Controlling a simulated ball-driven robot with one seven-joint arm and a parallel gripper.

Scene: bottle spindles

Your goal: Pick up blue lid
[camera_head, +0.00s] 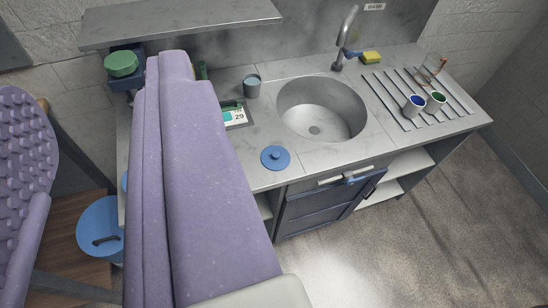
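The blue lid (276,158) is a flat round disc with a small knob on top. It lies flat on the grey counter, between the sink and the front edge. My gripper (95,78) shows as two large lavender fingers at the left of the picture. The left finger has a bumpy pad and is cut off by the picture edge. The fingers are wide apart, with nothing held between them. The right finger stands to the left of the lid in the picture, apart from it, and hides the left part of the counter.
The sink (322,109) is behind the lid. A grey cup (252,87) and a small display (235,115) stand behind it to the left. Two cups (414,106) are on the ridged drainer. A wall shelf (180,22) overhangs the counter.

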